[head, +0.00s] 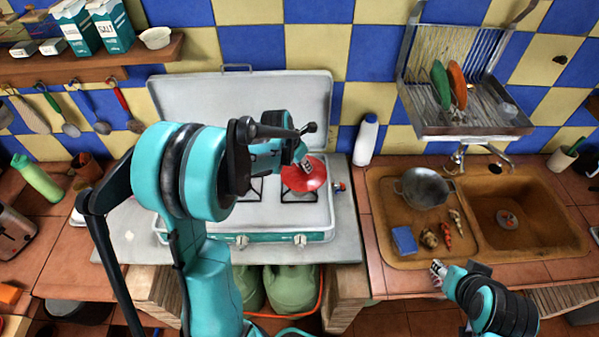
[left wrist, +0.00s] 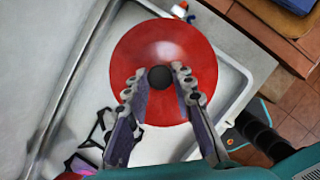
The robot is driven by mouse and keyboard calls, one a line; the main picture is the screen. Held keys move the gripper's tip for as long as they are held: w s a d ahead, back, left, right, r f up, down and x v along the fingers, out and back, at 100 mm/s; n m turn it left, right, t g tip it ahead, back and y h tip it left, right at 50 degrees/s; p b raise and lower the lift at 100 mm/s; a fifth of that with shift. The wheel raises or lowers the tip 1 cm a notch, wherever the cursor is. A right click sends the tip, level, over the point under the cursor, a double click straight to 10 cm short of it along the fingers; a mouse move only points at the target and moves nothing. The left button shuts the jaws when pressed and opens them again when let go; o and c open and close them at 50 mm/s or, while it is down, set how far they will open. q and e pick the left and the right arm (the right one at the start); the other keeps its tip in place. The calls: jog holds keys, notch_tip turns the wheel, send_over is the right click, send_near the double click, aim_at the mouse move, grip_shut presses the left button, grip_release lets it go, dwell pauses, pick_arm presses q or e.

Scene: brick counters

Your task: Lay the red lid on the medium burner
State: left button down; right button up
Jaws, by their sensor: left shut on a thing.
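The round red lid (head: 311,182) is over the right burner (head: 299,197) of the white stove (head: 282,216). Dark grate arms show below the lid, and the lid hides most of that burner. I cannot tell whether the lid touches the grate. My left gripper (head: 306,162) is shut on the lid's black knob, which shows between the fingertips (left wrist: 158,78) in the left wrist view. The lid (left wrist: 150,45) looks fairly level there. The left burner is mostly hidden behind my left arm. My right gripper (head: 437,268) is at the counter's front edge, below the sink; its fingers are too small to read.
The raised stove cover (head: 290,100) stands behind the burners. A white bottle (head: 366,140) is right of the stove. The brown sink (head: 400,262) holds a pan (head: 424,187), a blue sponge (head: 404,240) and small food items. A dish rack (head: 480,125) hangs above.

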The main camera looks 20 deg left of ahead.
aim_at(296, 169)
pick_arm(q)
jog(key=shift+w+a+f, duration=0.25)
jog(key=shift+a+f, duration=0.15)
jog(key=shift+a, duration=0.15)
jog(key=shift+w+a+f, duration=0.25)
jog(key=shift+a+f, duration=0.15)
jog(key=shift+a, duration=0.15)
notch_tip(296, 169, down, 3)
jog(key=shift+f+b, duration=0.15)
jog(key=shift+b, duration=0.15)
jog(key=shift+f, duration=0.3)
jog(key=shift+f+b, duration=0.25)
jog(key=shift+b, duration=0.1)
jog(key=c, duration=1.3)
grip_release()
